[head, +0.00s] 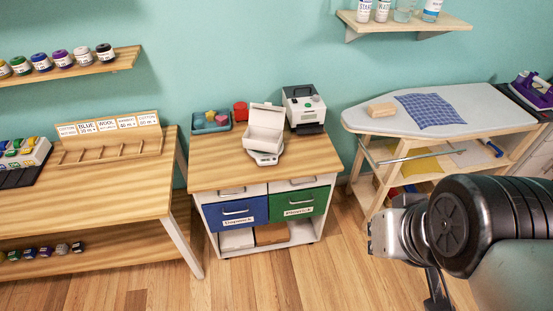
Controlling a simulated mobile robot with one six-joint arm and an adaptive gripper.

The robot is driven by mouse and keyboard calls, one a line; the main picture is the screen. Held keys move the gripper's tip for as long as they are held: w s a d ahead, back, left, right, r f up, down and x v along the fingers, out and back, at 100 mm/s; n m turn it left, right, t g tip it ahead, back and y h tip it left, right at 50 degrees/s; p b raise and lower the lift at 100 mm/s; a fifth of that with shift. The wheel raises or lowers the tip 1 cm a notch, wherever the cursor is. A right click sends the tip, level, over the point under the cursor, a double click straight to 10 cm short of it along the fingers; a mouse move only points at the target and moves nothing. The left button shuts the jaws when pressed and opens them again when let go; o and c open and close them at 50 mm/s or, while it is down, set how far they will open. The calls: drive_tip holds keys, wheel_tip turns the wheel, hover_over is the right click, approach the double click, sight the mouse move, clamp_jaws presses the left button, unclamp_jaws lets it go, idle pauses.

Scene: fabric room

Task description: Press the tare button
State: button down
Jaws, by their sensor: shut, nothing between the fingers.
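A small scale (265,158) with a pale body stands on the wooden top of the middle cabinet. An open white box (265,138) with its lid up sits on it and covers most of its top. The scale's front edge shows below the box; the tare button is too small to make out. My gripper (437,303) is shut and empty at the bottom right, well to the right of the cabinet and in front of the ironing board. My arm hides part of it.
A label printer (303,108) stands right of the scale. A blue-grey tray (211,122) and a red object (241,111) stand to its left. The cabinet top's front is clear. An ironing board (470,112) with a blue cloth (430,109) is at right; a wooden table (90,200) is at left.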

drive_tip(key=w+a+f+t+b, duration=0.1)
drive_tip(key=w+a+t, duration=0.1)
drive_tip(key=w, duration=1)
drive_tip(key=w+a+f+n+t+y+b, duration=0.1)
drive_tip(key=w+a+t, duration=0.1)
drive_tip(key=w, duration=1)
drive_tip(key=w+a+f+t+b, duration=0.1)
drive_tip(key=w+a+f+t, duration=0.15)
drive_tip(key=w, duration=0.95)
drive_tip(key=w+a+f+n+t+y+b, duration=0.1)
drive_tip(key=w+a+f+t, duration=0.2)
drive_tip(key=w+a+f, duration=0.35)
drive_tip(key=w+a+f+t+y+b, duration=0.1)
drive_tip(key=w+a+f+t+y, duration=0.15)
drive_tip(key=w+f, duration=0.75)
drive_tip(key=s+a+f+t, duration=0.1)
drive_tip(key=s+f, duration=0.2)
drive_tip(key=f, duration=0.2)
drive_tip(key=s+a+f+t+y+b, duration=0.1)
drive_tip(key=s+f, duration=0.2)
drive_tip(key=f, duration=0.3)
drive_tip(key=s+a+f+n+t, duration=0.1)
drive_tip(key=s+f+t, duration=0.1)
drive_tip(key=s+f, duration=0.2)
drive_tip(key=shift+f+y+b, duration=0.25)
drive_tip(key=shift+f+b, duration=0.05)
drive_tip(key=shift+f, duration=0.35)
drive_tip(key=shift+r, duration=0.15)
